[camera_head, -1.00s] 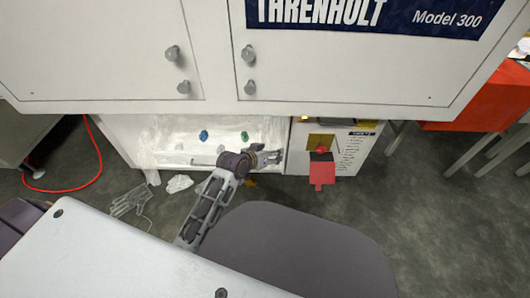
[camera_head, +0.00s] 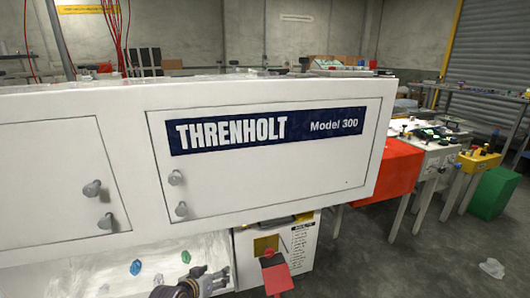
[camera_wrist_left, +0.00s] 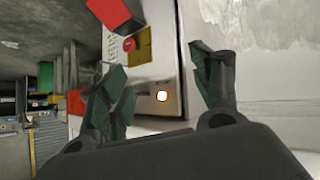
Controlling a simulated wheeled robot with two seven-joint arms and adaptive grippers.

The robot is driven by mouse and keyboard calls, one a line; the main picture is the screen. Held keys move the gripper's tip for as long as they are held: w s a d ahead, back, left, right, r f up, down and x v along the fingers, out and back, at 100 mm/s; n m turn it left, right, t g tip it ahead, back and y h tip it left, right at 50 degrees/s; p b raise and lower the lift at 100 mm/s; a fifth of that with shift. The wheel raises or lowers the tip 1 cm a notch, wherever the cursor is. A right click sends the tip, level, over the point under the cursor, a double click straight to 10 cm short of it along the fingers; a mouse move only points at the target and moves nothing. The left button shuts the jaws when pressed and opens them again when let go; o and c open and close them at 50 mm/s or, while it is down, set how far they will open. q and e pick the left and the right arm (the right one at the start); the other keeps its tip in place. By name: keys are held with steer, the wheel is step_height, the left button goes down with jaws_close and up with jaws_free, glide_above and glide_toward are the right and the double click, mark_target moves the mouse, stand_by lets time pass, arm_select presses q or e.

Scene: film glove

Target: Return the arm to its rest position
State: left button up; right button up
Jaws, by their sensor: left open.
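My left arm shows at the bottom edge of the head view, with its dark wrist and left gripper (camera_head: 221,280) low in front of the white bay under the cabinet. The gripper is just left of a white control box (camera_head: 302,247) with a red flap (camera_head: 277,279). In the left wrist view the two dark green fingers of the left gripper (camera_wrist_left: 158,90) are spread apart with nothing between them. Most of the left arm is below the head view. My right gripper is not in view.
The white cabinet (camera_head: 365,180) marked THRENHOLT overhangs the bay. The bay (camera_head: 80,275) holds blue and green knobs. A red cabinet (camera_head: 385,178), benches and a green bin (camera_head: 492,193) stand at right. The floor at lower right is mostly clear.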

arm_select(q)
steer(key=s+d+f+g, duration=0.1)
steer(key=s+f, duration=0.3)
steer(key=s, duration=0.4)
steer(key=s+d+f+g, duration=0.1)
steer(key=s+f+g, duration=0.1)
steer(key=s, duration=0.6)
steer(key=s+d+f+m+g+p, duration=0.1)
steer(key=s+f, duration=0.4)
steer(key=s, duration=0.3)
steer(key=shift+d+f+g, duration=0.25)
steer(key=shift+f+g, duration=0.05)
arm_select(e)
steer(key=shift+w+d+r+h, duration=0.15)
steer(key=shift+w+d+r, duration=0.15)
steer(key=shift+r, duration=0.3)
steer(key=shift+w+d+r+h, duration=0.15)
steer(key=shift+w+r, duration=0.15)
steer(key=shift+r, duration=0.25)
arm_select(q)
steer(key=shift+f+p, duration=0.15)
steer(key=shift+p, duration=0.35)
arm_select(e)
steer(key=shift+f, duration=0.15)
arm_select(q)
steer(key=shift+a+f+p, duration=0.1)
steer(key=shift+p, duration=0.2)
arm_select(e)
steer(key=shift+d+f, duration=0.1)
